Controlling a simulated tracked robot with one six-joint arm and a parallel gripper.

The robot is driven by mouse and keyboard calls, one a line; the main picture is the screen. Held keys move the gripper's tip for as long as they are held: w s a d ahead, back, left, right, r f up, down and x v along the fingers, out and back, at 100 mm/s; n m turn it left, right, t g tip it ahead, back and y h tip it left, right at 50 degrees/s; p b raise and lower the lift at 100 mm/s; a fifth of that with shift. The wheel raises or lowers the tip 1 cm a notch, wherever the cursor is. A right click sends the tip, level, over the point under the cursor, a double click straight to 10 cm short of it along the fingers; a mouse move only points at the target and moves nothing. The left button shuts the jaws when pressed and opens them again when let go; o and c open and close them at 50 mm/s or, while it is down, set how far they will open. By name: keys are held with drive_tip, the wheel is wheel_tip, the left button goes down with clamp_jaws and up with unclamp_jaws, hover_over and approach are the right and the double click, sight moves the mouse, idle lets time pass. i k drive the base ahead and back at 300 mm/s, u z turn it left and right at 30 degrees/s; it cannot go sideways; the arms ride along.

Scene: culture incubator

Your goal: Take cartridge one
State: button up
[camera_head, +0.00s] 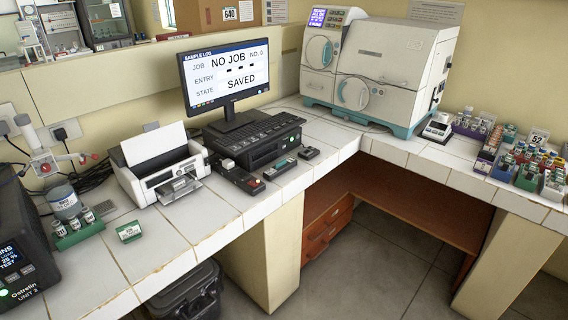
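My gripper is not in view. I cannot tell which thing is cartridge one; no readable label names it. Small items that show are a green block with a white label (130,232) on the left counter, a green holder (80,232) with small capped vials and a larger bottle (64,202) beside it. Several small dark blocks lie by the keyboard, one with a red button and a green button (245,181), one with a green mark (280,168), and one plain dark (308,153).
A white tiled counter (225,200) forms a corner. On it stand a printer (160,165), a monitor (225,75) reading "NO JOB", a keyboard (255,132), a large incubator-like machine (390,65) and racks of vials (525,160). A black case (185,295) sits on the floor below.

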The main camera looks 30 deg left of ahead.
sight(285, 165)
drive_tip(key=z, duration=0.05)
drive_tip(key=i, duration=2.7)
drive_tip(key=u, duration=2.55)
